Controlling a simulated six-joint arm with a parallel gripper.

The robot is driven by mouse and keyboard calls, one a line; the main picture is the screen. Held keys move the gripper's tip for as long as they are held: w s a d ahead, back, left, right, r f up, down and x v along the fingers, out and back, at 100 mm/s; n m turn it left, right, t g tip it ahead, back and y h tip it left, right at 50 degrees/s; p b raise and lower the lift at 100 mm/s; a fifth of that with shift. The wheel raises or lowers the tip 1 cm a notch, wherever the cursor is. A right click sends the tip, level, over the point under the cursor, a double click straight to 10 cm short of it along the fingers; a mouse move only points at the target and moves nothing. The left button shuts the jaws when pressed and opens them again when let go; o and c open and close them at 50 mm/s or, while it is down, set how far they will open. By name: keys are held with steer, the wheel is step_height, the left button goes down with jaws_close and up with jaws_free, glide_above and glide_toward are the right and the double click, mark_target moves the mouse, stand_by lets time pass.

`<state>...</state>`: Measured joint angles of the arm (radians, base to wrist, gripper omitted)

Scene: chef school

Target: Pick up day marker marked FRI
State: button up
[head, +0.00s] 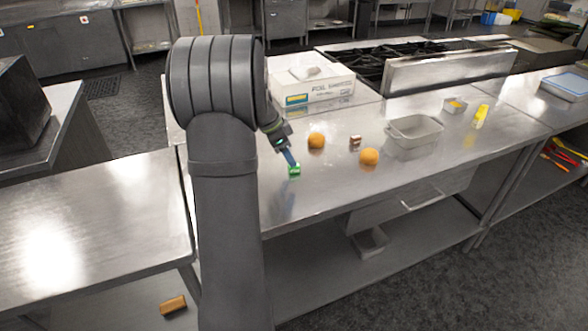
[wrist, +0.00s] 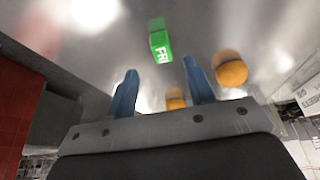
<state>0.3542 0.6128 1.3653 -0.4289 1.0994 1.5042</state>
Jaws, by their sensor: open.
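The day marker marked FRI is a small green block with white letters. In the wrist view the FRI marker (wrist: 160,46) lies on the steel table, beyond my fingertips and between their lines. In the head view the marker (head: 294,170) sits near the table's left part, just below my gripper (head: 288,156). In the wrist view my gripper (wrist: 161,82) shows two blue fingers spread apart with nothing between the tips. I cannot tell the exact gap between fingers and marker.
Two oranges (head: 316,141) (head: 369,157) and a small brown item (head: 355,141) lie right of the marker. A grey tray (head: 414,146) stands further right. A foil box (head: 318,92) stands behind. The steel table (head: 320,195) is clear in front.

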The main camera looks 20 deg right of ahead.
mark_target(294, 168)
steer(key=x, duration=0.5)
steer(key=shift+w+a+f, duration=0.1)
steer(key=shift+w+f, duration=0.05)
steer(key=shift+w, duration=0.05)
steer(key=c, duration=1.1)
